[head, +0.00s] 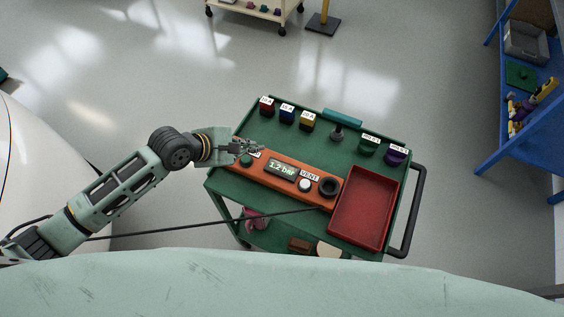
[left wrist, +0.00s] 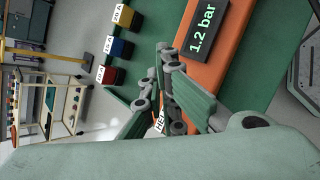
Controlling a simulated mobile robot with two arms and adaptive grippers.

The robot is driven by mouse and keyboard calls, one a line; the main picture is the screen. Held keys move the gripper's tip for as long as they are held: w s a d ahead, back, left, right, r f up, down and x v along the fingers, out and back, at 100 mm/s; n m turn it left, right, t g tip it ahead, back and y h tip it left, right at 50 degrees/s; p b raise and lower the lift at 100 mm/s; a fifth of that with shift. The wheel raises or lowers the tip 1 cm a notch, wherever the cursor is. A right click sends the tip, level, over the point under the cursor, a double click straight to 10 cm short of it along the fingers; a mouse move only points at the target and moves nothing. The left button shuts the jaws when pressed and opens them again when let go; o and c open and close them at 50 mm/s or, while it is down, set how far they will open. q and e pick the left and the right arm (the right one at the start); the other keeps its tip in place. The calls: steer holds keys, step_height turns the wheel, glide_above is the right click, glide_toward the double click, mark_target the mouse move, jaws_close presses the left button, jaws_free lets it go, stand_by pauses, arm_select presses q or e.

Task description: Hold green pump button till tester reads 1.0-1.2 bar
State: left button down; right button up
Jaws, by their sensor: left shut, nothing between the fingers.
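The orange tester (head: 270,181) lies on the green cart, and its display (head: 283,170) reads 1.2 bar. The same reading shows on the display in the left wrist view (left wrist: 203,28). The green pump button (head: 246,160) is at the tester's left end. My left gripper (head: 257,147) is shut and empty, right by the button in the head view; I cannot tell whether it touches it. In the left wrist view the shut fingers (left wrist: 168,88) hide the button. A white button (head: 305,184) sits by the VENT label. My right gripper is not in view.
The cart top (head: 328,153) holds red, blue and yellow blocks (head: 287,114) along the back, with green and purple pieces (head: 396,156) at right. A red tray (head: 362,207) is beside the tester. A black hose (head: 180,230) runs to the tester. A blue shelf (head: 520,130) stands far right.

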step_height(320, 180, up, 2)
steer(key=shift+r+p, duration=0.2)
steer(key=shift+p, duration=0.65)
